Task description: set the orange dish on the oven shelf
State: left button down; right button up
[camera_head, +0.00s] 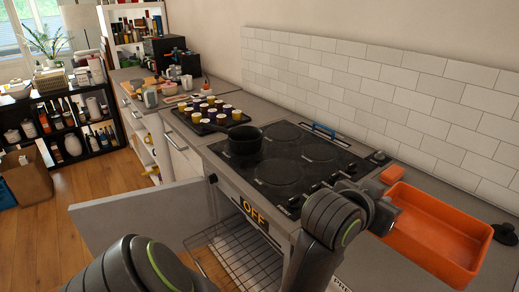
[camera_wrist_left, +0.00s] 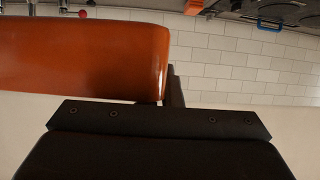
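The orange dish (camera_head: 425,236), a deep rectangular tray, is at the right of the head view, over the counter beside the hob. My left gripper (camera_head: 384,216) is at the dish's left rim. In the left wrist view the dish's orange wall (camera_wrist_left: 80,58) fills the upper left, right up against the dark gripper body. The fingertips are hidden, so I cannot tell whether they are shut on the rim. The oven below the hob has its door (camera_head: 135,215) open, and the wire shelf (camera_head: 238,262) shows inside, partly hidden by my arm. My right gripper is not in view.
A black pot (camera_head: 243,142) stands on the hob (camera_head: 310,160). A tray of several cups (camera_head: 208,113) is left of it. A small orange block (camera_head: 392,174) lies behind the dish, and a black object (camera_head: 505,234) is at its right. The tiled wall (camera_head: 400,90) bounds the back.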

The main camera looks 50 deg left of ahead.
aim_at(235, 245)
jog(key=k+j+u, duration=0.1)
jog(key=j, duration=0.35)
jog(key=k+j+u, duration=0.1)
jog(key=j, duration=0.4)
jog(key=k+j+u, duration=0.1)
jog(key=j, duration=0.35)
jog(key=k+j, duration=0.2)
jog(key=j, duration=0.3)
jog(key=u, duration=0.05)
